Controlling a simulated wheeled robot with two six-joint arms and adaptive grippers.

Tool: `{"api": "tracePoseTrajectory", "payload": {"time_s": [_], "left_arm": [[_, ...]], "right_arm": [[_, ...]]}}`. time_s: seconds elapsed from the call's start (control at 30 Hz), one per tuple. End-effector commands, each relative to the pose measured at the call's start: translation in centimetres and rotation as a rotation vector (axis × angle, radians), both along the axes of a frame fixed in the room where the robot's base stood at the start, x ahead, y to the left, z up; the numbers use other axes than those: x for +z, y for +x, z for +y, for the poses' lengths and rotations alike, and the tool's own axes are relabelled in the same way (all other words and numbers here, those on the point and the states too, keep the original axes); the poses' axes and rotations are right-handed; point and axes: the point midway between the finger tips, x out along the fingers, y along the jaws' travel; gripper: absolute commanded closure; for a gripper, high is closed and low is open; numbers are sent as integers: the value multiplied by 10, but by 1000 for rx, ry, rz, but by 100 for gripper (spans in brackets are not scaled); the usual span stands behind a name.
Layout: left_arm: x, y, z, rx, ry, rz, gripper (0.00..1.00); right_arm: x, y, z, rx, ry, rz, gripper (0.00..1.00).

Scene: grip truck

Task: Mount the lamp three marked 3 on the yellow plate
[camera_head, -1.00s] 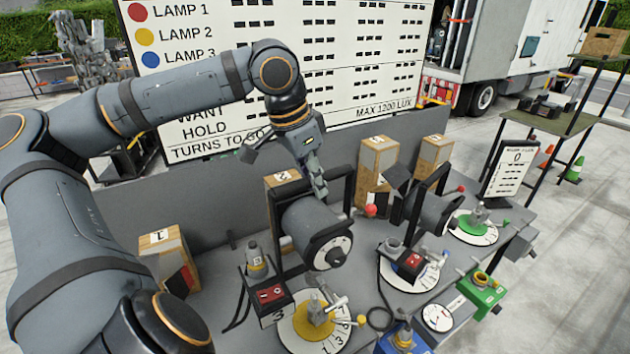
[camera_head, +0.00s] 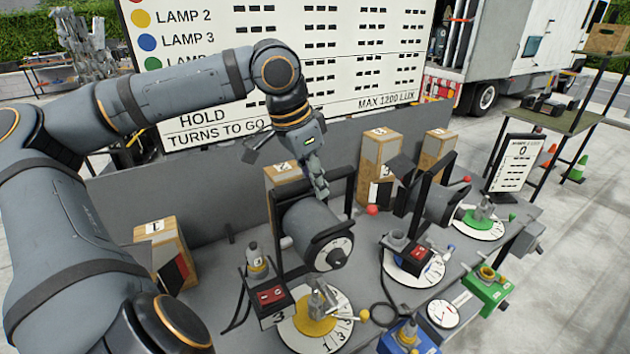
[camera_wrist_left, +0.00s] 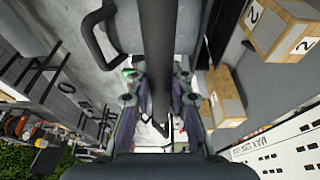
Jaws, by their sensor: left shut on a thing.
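My left gripper (camera_head: 318,190) is shut on the dark yoke bar of a grey drum-shaped lamp (camera_head: 308,222). The lamp's round, pale end faces the front right, and no number on the lamp is legible. In the left wrist view the dark bar (camera_wrist_left: 158,60) runs between the fingers of the left gripper (camera_wrist_left: 158,100). The yellow plate (camera_head: 312,327), with a white numbered ring and a metal fitting, lies on the bench in front of and below the lamp. A dark box with a red top (camera_head: 270,297) marked 3 stands at its left. My right gripper is not in view.
A second lamp (camera_head: 440,205) stands to the right. Cartons (camera_head: 160,248) line the grey back panel. A green plate (camera_head: 480,222), a green box (camera_head: 488,288) and a blue box (camera_head: 408,340) are at the right and front. Cables lie on the bench.

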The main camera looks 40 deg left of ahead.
Motion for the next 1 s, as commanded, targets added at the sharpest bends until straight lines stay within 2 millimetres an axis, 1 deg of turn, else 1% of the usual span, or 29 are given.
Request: {"api": "tracePoseTrajectory", "payload": {"time_s": [0.47,1.0], "left_arm": [[-1,0,0,1,-1,-3,100],[-15,1,0,3,-9,-1,100]], "right_arm": [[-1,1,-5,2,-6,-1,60],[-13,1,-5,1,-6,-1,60]]}}
